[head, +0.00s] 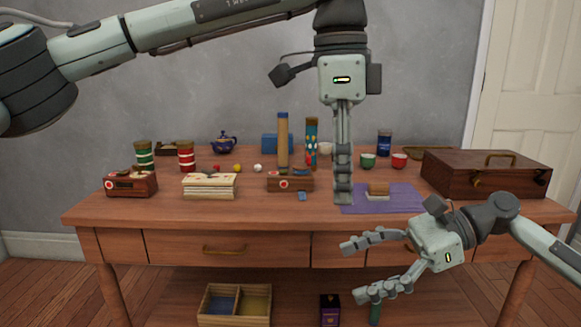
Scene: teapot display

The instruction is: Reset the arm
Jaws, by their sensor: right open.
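My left gripper (343,197) comes down from the top, its fingers pointing straight down in front of the table's middle. I see its fingers nearly edge-on and close together, so I cannot tell whether they are open or shut. No held thing shows at its tips. My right gripper (352,270) is at the lower right, in front of the drawers. Its two fingers are spread apart and point left, with nothing between them. A purple mat (410,200) with a small tan and brown block (378,188) on it lies just right of my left fingertips.
The wooden table (240,215) carries a blue teapot (224,142), tall cylinders (283,140), small cups (368,161), a stack of cards or papers (210,186) and a large brown case (485,174). Below stands a divided box (235,304).

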